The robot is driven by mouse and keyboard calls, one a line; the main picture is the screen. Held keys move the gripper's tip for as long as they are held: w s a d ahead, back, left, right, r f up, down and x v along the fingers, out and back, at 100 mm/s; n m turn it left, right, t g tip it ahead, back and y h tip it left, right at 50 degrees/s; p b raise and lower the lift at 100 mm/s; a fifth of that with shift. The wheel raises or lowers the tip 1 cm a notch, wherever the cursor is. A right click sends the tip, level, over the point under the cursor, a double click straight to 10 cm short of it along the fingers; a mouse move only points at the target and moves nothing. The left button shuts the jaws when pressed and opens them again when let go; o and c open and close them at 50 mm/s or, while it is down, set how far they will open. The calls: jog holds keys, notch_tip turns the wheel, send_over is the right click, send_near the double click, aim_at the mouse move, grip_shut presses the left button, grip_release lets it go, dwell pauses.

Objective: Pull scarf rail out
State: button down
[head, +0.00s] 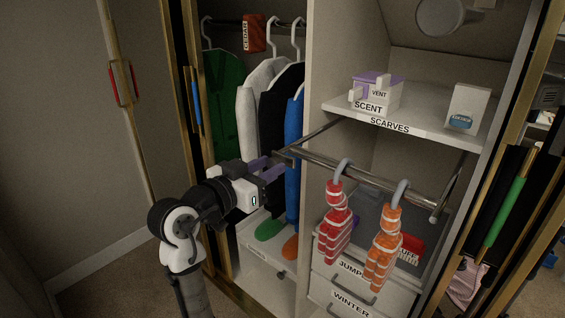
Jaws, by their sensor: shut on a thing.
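The scarf rail (370,179) is a metal bar under the shelf labelled SCARVES, joined by side bars running back into the cupboard. It stands out in front of the shelf edge. A red striped scarf (337,222) and an orange striped scarf (383,248) hang from it on grey hooks. My gripper (276,164) has purple-grey fingers and is shut on the left end of the scarf rail. The exact contact between fingers and bar is small and partly hidden.
The shelf (345,108) holds a scent box (377,98) and a white carton (467,108). Hanging clothes (222,85) fill the left compartment. Labelled drawers (347,283) lie below the scarves. An open door (95,100) stands left; a green-handled panel (505,210) stands right.

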jog(key=shift+v, duration=2.2)
jog(key=c, duration=1.1)
grip_release()
jog(key=shift+o, duration=0.2)
jog(key=b+v, duration=0.2)
jog(key=v, duration=1.1)
jog(key=shift+s+a+b, duration=0.25)
jog(key=shift+s+b, duration=0.05)
jog(key=shift+r, duration=0.1)
